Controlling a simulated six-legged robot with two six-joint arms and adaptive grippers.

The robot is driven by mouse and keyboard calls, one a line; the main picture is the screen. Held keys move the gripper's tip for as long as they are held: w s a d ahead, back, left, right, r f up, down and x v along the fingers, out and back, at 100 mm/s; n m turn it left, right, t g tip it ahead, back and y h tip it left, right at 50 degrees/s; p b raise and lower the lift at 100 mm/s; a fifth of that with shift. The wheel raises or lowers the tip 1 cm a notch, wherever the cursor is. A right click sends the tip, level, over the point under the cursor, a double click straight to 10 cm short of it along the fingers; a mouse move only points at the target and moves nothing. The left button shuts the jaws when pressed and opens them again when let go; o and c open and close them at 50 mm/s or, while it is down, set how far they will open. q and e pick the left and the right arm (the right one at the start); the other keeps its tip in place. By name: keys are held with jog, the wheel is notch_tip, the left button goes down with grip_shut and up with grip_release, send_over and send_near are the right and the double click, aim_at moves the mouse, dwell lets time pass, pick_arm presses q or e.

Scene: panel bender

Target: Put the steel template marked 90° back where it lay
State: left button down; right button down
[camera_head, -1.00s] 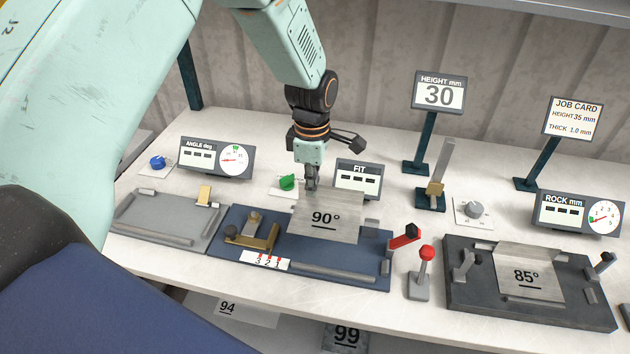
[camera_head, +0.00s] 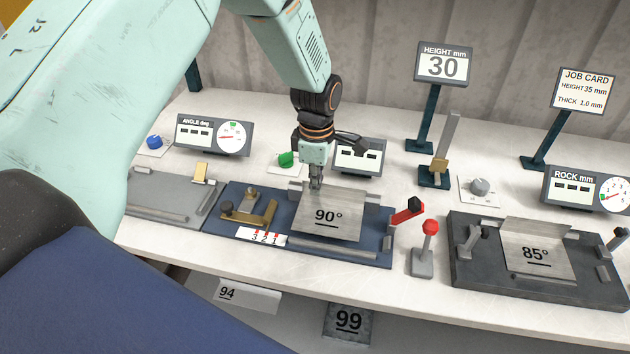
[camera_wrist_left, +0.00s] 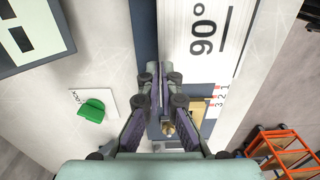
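The steel template marked 90° (camera_head: 328,213) is over the blue fixture (camera_head: 228,234), with its number facing up. In the left wrist view the template (camera_wrist_left: 208,40) reaches up from the fingertips. My left gripper (camera_head: 316,184) is at the template's far left edge, its fingers close together on that edge. It also shows in the left wrist view (camera_wrist_left: 164,82). Whether the template rests flat on the fixture or is slightly above it, I cannot tell. My right gripper is not in view.
A brass stop (camera_head: 258,215) stands left of the template. A red lever (camera_head: 407,212) and a red-knobbed lever (camera_head: 427,243) stand to its right. The FIT display (camera_head: 358,158) is close behind my gripper. Another template marked 85° (camera_head: 535,250) lies on the dark right fixture (camera_head: 475,285).

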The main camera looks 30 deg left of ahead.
pick_arm(q)
jog(key=shift+a, duration=0.2)
jog(key=shift+w+d, duration=0.15)
jog(key=shift+d, duration=0.05)
jog(key=shift+a+p, duration=0.1)
jog(key=shift+p, duration=0.2)
jog(key=c, duration=1.8)
grip_release()
jog(key=shift+c, duration=0.2)
jog(key=o, duration=0.4)
jog(key=shift+r, duration=0.1)
notch_tip(320, 180, up, 12)
